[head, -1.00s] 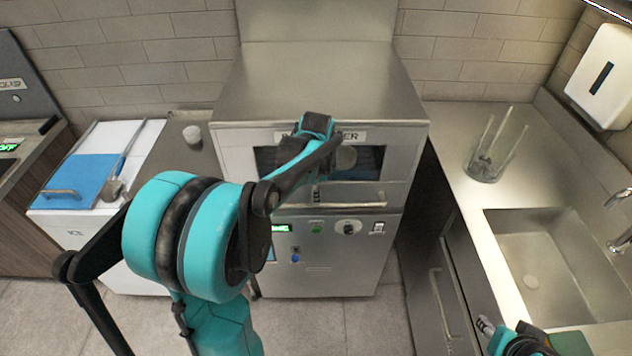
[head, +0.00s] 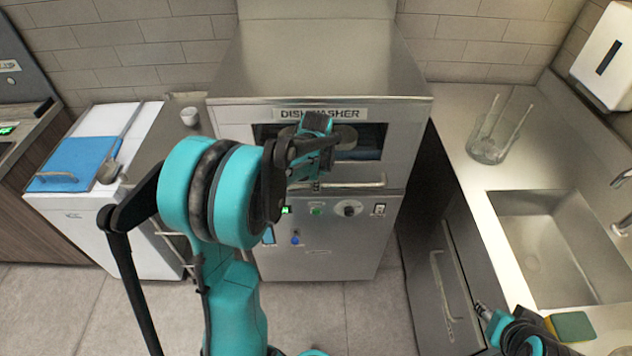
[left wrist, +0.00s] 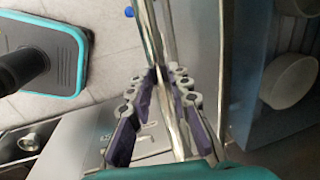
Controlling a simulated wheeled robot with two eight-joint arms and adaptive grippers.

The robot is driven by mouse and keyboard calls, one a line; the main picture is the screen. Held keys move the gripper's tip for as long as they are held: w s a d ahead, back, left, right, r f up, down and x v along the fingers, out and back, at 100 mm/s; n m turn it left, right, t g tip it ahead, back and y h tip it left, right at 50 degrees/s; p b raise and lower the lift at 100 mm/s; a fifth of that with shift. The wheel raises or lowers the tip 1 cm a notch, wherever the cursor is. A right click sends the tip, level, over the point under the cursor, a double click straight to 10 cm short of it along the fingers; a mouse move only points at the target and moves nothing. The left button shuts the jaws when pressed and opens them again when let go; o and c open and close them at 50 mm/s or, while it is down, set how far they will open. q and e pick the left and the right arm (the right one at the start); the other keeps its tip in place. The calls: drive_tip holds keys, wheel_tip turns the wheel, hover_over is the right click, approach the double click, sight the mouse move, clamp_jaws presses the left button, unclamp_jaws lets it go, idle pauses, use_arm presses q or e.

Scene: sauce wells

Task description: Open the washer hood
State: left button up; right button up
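The dishwasher (head: 415,150) stands in the middle of the head view. Its steel hood (head: 320,70) is down, with a window and a label on its front. A horizontal bar handle (head: 372,182) crosses the hood's lower front. My left gripper (head: 305,180) is at the left part of this handle, its fingers largely hidden by my wrist. In the left wrist view, the fingers (left wrist: 162,80) stand on either side of the shiny bar, with gaps showing beside it. My right gripper (head: 485,312) is at the lower right; its opening is unclear.
A control panel (head: 335,235) lies below the handle. An ice chest (head: 90,225) with a blue lid and scoop stands at left. At right are a counter with a glass holder (head: 487,150), a sink (head: 550,250) and a green-yellow sponge (head: 570,326).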

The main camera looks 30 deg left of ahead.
use_arm(q)
clamp_jaws()
drive_tip(key=shift+r, duration=0.2)
wheel_tip(320, 180, up, 32)
drive_tip(key=p, duration=2.1)
drive_tip(key=o, duration=0.7)
unclamp_jaws()
drive_tip(key=shift+o, duration=0.2)
